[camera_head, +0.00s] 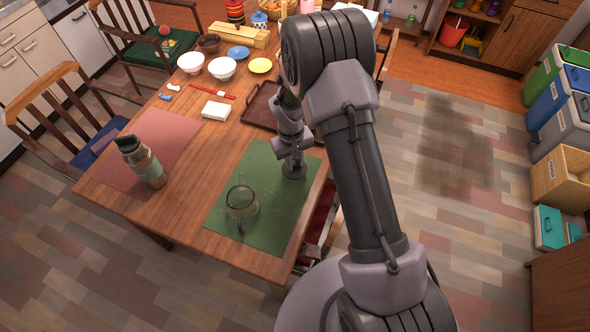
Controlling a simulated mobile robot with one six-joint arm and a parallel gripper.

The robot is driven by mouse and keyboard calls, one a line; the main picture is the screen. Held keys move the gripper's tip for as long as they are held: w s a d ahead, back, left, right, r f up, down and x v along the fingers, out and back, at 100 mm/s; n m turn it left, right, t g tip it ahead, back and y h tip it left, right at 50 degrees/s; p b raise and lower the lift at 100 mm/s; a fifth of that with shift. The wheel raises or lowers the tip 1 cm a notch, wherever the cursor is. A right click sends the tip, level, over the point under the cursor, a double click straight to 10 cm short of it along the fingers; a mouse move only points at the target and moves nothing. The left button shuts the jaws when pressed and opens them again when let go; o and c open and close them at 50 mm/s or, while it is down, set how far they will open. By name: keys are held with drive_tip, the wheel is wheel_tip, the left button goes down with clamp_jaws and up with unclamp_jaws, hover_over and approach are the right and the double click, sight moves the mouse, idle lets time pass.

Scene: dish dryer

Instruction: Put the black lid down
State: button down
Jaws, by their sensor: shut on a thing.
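My gripper (293,157) points down over the right part of the green placemat (222,208). It is shut on the black lid (294,172), a small dark disc under the fingertips. The lid is at or just above the mat; I cannot tell whether it touches. My arm and wrist partly hide the fingers. A clear glass jug (241,203) with a handle stands on the same mat, to the left of and nearer than the lid, apart from it.
A bottle (142,162) stands on the pink mat (168,132) at left. A dark tray (262,112) lies behind my gripper. A white block (216,111), bowls (222,68) and plates (260,65) are farther back. The mat between jug and lid is clear.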

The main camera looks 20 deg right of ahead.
wheel_tip(320, 180, down, 4)
drive_tip(key=shift+r+b, duration=0.25)
drive_tip(key=shift+b, duration=0.15)
drive_tip(key=shift+f, duration=0.2)
drive_tip(key=c, duration=1.3)
unclamp_jaws()
drive_tip(key=shift+d+r, duration=0.1)
wheel_tip(320, 180, up, 18)
drive_tip(key=p, duration=0.5)
wheel_tip(320, 180, up, 14)
drive_tip(key=m+t+y, duration=0.1)
drive_tip(key=m+t, duration=0.1)
drive_tip(key=m, duration=0.1)
hover_over(295, 168)
drive_tip(key=s+a, duration=0.1)
drive_tip(key=s, duration=0.5)
drive_tip(key=s+a+r+m+t, duration=0.1)
drive_tip(key=s+r, duration=0.2)
drive_tip(key=s, duration=0.3)
drive_tip(key=s+r+m+t+y, duration=0.1)
drive_tip(key=s+r, duration=0.3)
drive_tip(key=s, duration=0.2)
drive_tip(key=s+a+r+m+t, duration=0.1)
drive_tip(key=s+r, duration=0.2)
drive_tip(key=s, duration=0.3)
drive_tip(key=shift+s+a+r+t+y, duration=0.2)
drive_tip(key=shift+s+a+t+y, duration=0.1)
drive_tip(key=shift+a+y, duration=0.1)
